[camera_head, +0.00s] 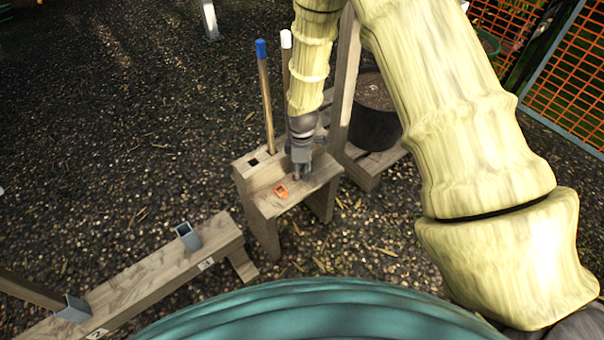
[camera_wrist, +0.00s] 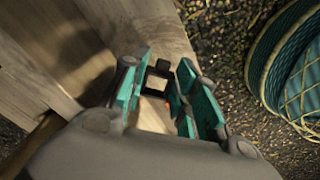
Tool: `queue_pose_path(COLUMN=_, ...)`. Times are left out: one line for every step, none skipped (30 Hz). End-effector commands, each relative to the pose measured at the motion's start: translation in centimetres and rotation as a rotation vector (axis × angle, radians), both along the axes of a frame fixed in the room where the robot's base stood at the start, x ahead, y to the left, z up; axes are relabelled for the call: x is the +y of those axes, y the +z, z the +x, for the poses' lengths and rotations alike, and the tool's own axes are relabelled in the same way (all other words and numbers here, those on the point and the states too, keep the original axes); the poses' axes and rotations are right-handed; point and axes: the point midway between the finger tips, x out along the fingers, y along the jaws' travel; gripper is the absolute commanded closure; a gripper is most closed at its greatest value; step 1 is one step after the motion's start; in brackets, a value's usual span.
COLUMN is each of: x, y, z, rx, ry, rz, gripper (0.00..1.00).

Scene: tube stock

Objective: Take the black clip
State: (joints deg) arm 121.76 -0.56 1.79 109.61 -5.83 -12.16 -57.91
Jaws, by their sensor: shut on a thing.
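The black clip (camera_wrist: 163,67) shows in the wrist view as a small dark square frame between my finger pads. My gripper (camera_wrist: 158,88) is shut on it, with a teal pad on either side. In the head view my gripper (camera_head: 302,176) points down at the top of the small wooden stand (camera_head: 262,205). The clip cannot be made out there. I cannot tell whether the clip still touches the wood.
An orange clip (camera_head: 281,191) lies on the stand, left of my gripper. A blue-capped pole (camera_head: 265,95) and a white-capped pole (camera_head: 286,62) rise behind. A dark pot (camera_head: 375,125) stands right. A numbered beam (camera_head: 160,275) with metal brackets lies front left.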

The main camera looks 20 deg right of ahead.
Motion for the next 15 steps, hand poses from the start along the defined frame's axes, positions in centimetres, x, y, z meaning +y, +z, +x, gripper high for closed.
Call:
queue_pose_path(x=-0.1, y=0.1, z=-1.2, rx=0.004, ry=-0.001, rz=0.000, gripper=0.79)
queue_pose_path(x=-0.1, y=0.2, z=-2.0, rx=0.006, ry=-0.001, rz=-0.001, gripper=0.79)
queue_pose_path(x=-0.2, y=0.3, z=-2.8, rx=0.004, ry=-0.001, rz=0.000, gripper=0.79)
queue_pose_path(x=-0.3, y=0.4, z=-3.5, rx=0.004, ry=0.000, rz=0.000, gripper=0.79)
queue_pose_path(x=-0.3, y=0.4, z=-4.2, rx=0.004, ry=0.001, rz=0.000, gripper=0.79)
queue_pose_path(x=-0.4, y=0.6, z=-5.2, rx=0.004, ry=0.001, rz=0.000, gripper=0.79)
queue_pose_path(x=-0.4, y=0.6, z=-5.9, rx=0.004, ry=0.000, rz=0.000, gripper=0.79)
queue_pose_path(x=-0.5, y=0.7, z=-6.7, rx=0.005, ry=-0.001, rz=-0.001, gripper=0.79)
queue_pose_path(x=-0.6, y=0.8, z=-7.6, rx=0.005, ry=0.000, rz=-0.001, gripper=0.79)
queue_pose_path(x=-0.6, y=0.8, z=-8.4, rx=0.005, ry=0.000, rz=-0.001, gripper=0.79)
queue_pose_path(x=-0.7, y=0.9, z=-9.1, rx=0.005, ry=0.001, rz=-0.001, gripper=0.79)
queue_pose_path(x=-0.7, y=0.9, z=-10.0, rx=0.005, ry=0.001, rz=-0.001, gripper=0.79)
queue_pose_path(x=-0.8, y=1.0, z=-10.6, rx=0.004, ry=0.000, rz=-0.001, gripper=0.79)
queue_pose_path(x=-0.8, y=1.1, z=-11.2, rx=0.005, ry=-0.001, rz=-0.001, gripper=0.79)
queue_pose_path(x=-0.9, y=1.1, z=-12.0, rx=0.004, ry=-0.001, rz=-0.001, gripper=0.79)
